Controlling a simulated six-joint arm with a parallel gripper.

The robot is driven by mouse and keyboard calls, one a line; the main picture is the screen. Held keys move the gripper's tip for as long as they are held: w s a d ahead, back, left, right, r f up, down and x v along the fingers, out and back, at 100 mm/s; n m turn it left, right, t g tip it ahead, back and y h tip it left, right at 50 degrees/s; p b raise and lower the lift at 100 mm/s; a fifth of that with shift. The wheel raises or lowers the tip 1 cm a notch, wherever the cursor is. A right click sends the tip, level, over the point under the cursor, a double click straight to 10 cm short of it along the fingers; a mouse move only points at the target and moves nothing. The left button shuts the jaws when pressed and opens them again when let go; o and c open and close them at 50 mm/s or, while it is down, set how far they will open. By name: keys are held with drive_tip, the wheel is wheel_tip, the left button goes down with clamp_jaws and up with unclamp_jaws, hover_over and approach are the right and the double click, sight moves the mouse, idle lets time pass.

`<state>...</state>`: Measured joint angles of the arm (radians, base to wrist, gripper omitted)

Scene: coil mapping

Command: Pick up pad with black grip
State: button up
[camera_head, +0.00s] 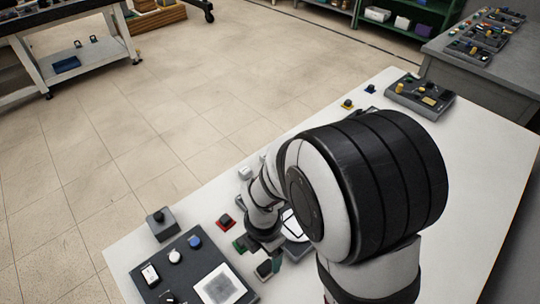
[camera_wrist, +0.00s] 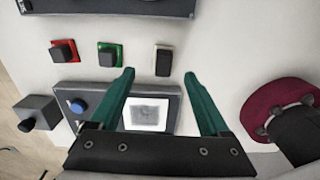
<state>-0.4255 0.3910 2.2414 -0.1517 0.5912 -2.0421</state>
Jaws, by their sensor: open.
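Several small pads with dark grips lie on the white table. In the wrist view, a red pad (camera_wrist: 54,45) is at left, a green pad (camera_wrist: 103,46) is beside it, and a pale pad with a black block-like grip (camera_wrist: 163,60) is at the centre. My gripper (camera_wrist: 160,76) is open and empty, its green fingers spread to either side below the pale pad's grip. In the head view, the red pad (camera_head: 226,223) shows clearly, and the pale pad with a dark grip (camera_head: 268,268) is near my gripper (camera_head: 263,240). My arm hides part of this area.
A dark panel (camera_head: 200,270) with a blue knob and white square lies at the front left; it also shows beneath my fingers in the wrist view (camera_wrist: 75,95). A grey box with a black knob (camera_head: 162,224) stands by the left edge.

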sight(266, 266)
drive_tip(key=f, duration=0.6)
drive_tip(key=shift+s+d+f, duration=0.1)
drive_tip(key=shift+s+f, duration=0.2)
drive_tip(key=shift+f, duration=0.1)
clamp_jaws()
